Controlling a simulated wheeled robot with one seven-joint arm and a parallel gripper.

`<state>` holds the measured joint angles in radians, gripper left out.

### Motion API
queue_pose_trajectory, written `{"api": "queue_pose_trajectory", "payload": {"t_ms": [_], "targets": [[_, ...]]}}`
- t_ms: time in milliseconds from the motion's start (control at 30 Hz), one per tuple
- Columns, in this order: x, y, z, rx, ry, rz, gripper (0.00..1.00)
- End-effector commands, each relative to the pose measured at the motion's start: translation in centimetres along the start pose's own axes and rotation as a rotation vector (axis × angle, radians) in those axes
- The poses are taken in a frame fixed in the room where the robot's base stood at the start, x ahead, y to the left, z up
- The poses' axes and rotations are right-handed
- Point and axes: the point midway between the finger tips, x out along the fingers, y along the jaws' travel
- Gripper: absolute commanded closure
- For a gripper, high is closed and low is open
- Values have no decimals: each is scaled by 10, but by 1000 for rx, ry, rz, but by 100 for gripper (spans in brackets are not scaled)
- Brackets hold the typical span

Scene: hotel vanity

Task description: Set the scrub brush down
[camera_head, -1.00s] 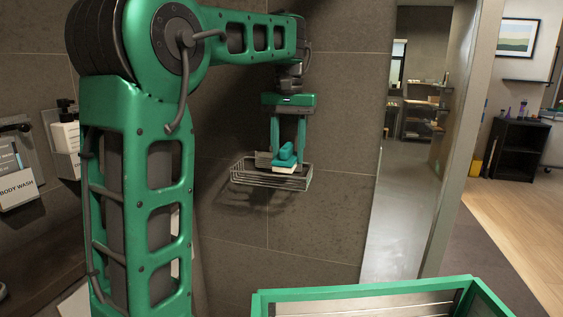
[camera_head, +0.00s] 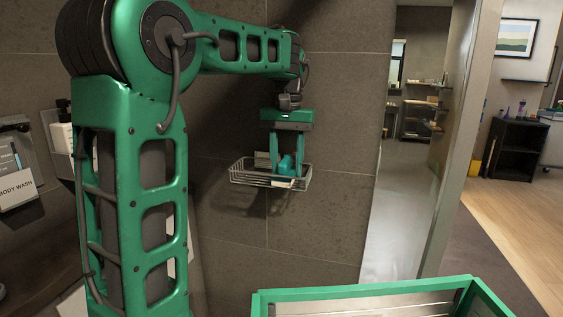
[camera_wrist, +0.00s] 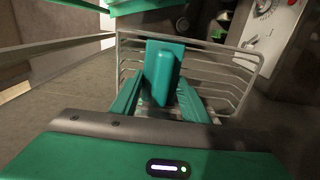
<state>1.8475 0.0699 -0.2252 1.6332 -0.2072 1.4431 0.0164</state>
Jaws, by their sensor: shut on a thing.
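The scrub brush (camera_head: 286,167) has a teal handle and sits inside the wire basket (camera_head: 240,177) on the tiled wall. Its pale bristle side is mostly hidden behind the basket's front wires. My gripper (camera_head: 286,172) points down into the basket with its fingers on both sides of the brush handle. In the wrist view the teal brush (camera_wrist: 161,72) lies between my two green fingers (camera_wrist: 159,98), with the basket wires (camera_wrist: 225,75) around and under it. I cannot tell whether the bristles touch the basket floor.
Body wash (camera_head: 17,188) and a pump bottle (camera_head: 62,135) are on wall holders at the left. A green-framed tray (camera_head: 360,292) is at the front right. A doorway opens at the right, with a dark shelf unit (camera_head: 516,148) beyond it.

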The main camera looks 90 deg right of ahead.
Motion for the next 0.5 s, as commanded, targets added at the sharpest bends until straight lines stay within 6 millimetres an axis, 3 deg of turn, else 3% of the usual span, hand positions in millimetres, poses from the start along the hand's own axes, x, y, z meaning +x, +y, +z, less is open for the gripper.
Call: {"api": "queue_pose_trajectory", "payload": {"t_ms": [167, 200, 267, 500], "targets": [[3, 0, 0, 0, 0, 0, 85], [4, 0, 0, 1, 0, 0, 54], [4, 0, 0, 1, 0, 0, 40], [4, 0, 0, 0, 0, 0, 40]]}}
